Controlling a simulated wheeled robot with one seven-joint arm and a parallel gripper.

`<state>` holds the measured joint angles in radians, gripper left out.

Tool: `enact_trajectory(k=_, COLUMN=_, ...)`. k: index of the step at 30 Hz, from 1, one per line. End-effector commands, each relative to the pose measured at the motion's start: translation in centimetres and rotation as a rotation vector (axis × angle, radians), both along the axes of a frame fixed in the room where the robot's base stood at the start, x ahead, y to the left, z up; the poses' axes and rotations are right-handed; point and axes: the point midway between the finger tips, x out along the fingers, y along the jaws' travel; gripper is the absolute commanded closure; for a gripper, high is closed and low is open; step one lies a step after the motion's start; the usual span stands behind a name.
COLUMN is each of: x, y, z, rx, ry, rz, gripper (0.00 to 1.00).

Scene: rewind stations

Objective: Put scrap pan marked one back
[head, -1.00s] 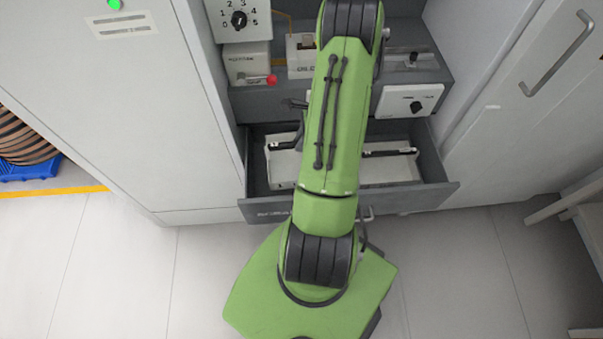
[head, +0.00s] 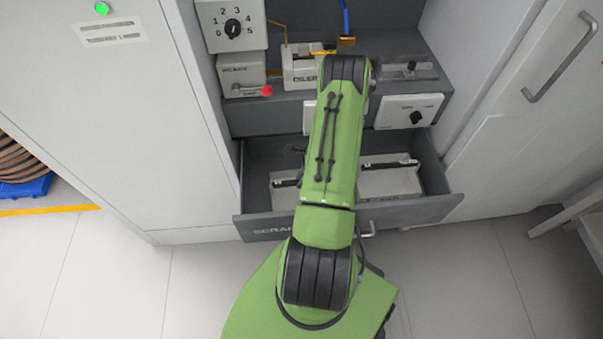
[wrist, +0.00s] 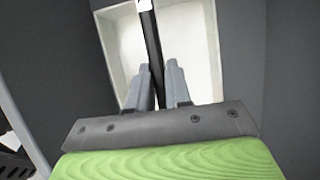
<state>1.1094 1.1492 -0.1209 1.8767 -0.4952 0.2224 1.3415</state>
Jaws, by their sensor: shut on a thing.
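The scrap pan (head: 388,184) is a shallow white tray with a dark bar across its middle. It is inside the open grey drawer (head: 400,212), whose front reads "SCRA", the rest hidden by my arm. The wrist view also shows the white pan (wrist: 203,45) and its dark bar. A white label (wrist: 144,5) on the bar is cut off at the top, so I cannot read its number. My gripper (wrist: 160,68) is shut on the bar. I cannot tell whether the pan touches the drawer floor.
Above the drawer is a grey shelf with a dial box (head: 232,25), a box with a red knob (head: 241,75), a white device (head: 302,68) and a knob panel (head: 408,111). Tall pale cabinets (head: 110,110) flank the drawer. The tiled floor in front is clear.

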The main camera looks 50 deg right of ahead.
Motion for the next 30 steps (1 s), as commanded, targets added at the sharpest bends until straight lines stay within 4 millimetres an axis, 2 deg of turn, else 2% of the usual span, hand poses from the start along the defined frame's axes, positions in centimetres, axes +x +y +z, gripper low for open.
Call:
enact_trajectory(k=5, x=2.3, y=-2.6, z=-0.3, rx=-0.004, ry=-0.003, rz=0.002, gripper=1.0)
enact_trajectory(k=7, x=2.5, y=-2.7, z=-0.9, rx=-0.002, ry=-0.001, rz=0.002, gripper=1.0)
enact_trajectory(k=12, x=2.5, y=-2.8, z=-0.8, rx=-0.002, ry=0.0, rz=0.001, gripper=1.0)
enact_trajectory(k=13, x=2.4, y=-2.8, z=-0.8, rx=-0.001, ry=0.0, rz=0.001, gripper=0.78)
enact_trajectory(k=18, x=2.4, y=-2.7, z=-0.8, rx=-0.001, ry=0.0, rz=0.001, gripper=0.56)
enact_trajectory(k=27, x=2.4, y=-2.7, z=-1.2, rx=-0.001, ry=0.002, rz=0.001, gripper=0.56)
enact_trajectory(k=30, x=2.0, y=-3.3, z=0.6, rx=-0.005, ry=-0.001, rz=-0.003, gripper=0.56)
